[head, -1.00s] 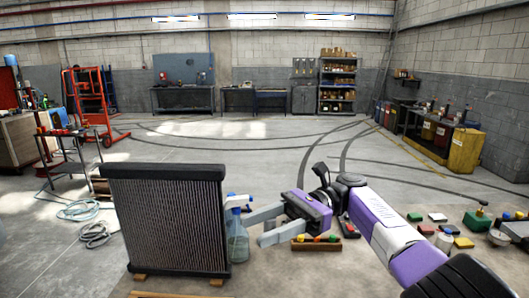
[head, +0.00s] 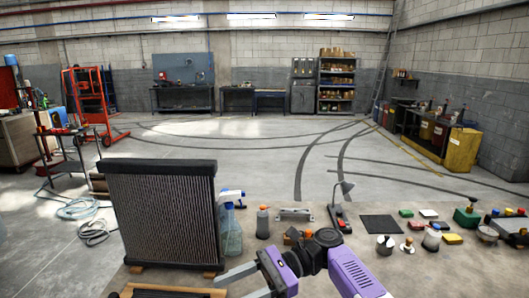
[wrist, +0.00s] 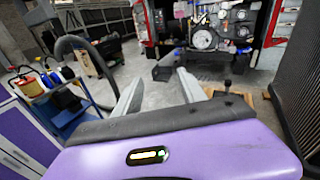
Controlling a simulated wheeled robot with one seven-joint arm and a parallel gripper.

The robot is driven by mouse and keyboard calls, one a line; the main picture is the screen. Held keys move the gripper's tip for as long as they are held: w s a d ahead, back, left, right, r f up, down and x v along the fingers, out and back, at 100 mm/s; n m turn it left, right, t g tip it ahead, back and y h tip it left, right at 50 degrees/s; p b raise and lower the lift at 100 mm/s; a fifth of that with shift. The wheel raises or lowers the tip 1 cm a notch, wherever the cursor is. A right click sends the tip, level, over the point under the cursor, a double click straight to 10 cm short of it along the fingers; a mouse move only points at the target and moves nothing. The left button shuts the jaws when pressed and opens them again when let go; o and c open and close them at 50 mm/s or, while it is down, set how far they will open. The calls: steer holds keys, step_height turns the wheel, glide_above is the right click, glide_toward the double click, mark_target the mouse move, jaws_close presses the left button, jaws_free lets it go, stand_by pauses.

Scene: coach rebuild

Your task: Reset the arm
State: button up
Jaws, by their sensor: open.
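My gripper (head: 240,287) is low at the bottom centre of the head view, over the near edge of the work surface. Its two grey fingers are spread and point left, with nothing between them. In the wrist view, my gripper (wrist: 158,90) also shows its fingers apart and empty. My purple and white arm reaches in from the lower right.
A dark finned radiator (head: 160,215) stands on wooden blocks at left, with a spray bottle (head: 231,235) beside it. Several small items, a desk lamp (head: 340,212) and a black mat (head: 380,228) lie right. Open floor lies behind.

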steer(key=s+a+f+t+h, duration=0.1)
steer(key=s+a+f+t, duration=0.3)
steer(key=f, duration=0.6)
steer(key=s+f+t, duration=0.2)
steer(key=s+f, duration=0.3)
steer(key=f, duration=0.4)
steer(key=s+a+f+t+h, duration=0.1)
steer(key=s+a+f+t, duration=0.3)
steer(key=f, duration=0.6)
steer(key=s+d+f+n+t+h, duration=0.25)
steer(key=s+d+t+h, duration=0.4)
steer(key=s+d, duration=0.8)
steer(key=s+d+r+n+t+h, duration=0.35)
steer(key=s+d+r, duration=0.25)
steer(key=d+r, duration=0.5)
steer(key=s+d+r+n+t+h, duration=0.25)
steer(key=s+d+r+n, duration=0.3)
steer(key=d+r, duration=0.55)
step_height(320, 180, down, 32)
steer(key=a+b, duration=0.2)
steer(key=b, duration=3.2)
step_height(320, 180, up, 16)
steer(key=p, duration=1.4)
steer(key=shift+s+f+h+p, duration=0.25)
steer(key=shift+s+h+p, duration=0.1)
steer(key=shift+s+h, duration=0.1)
steer(key=shift+g, duration=0.25)
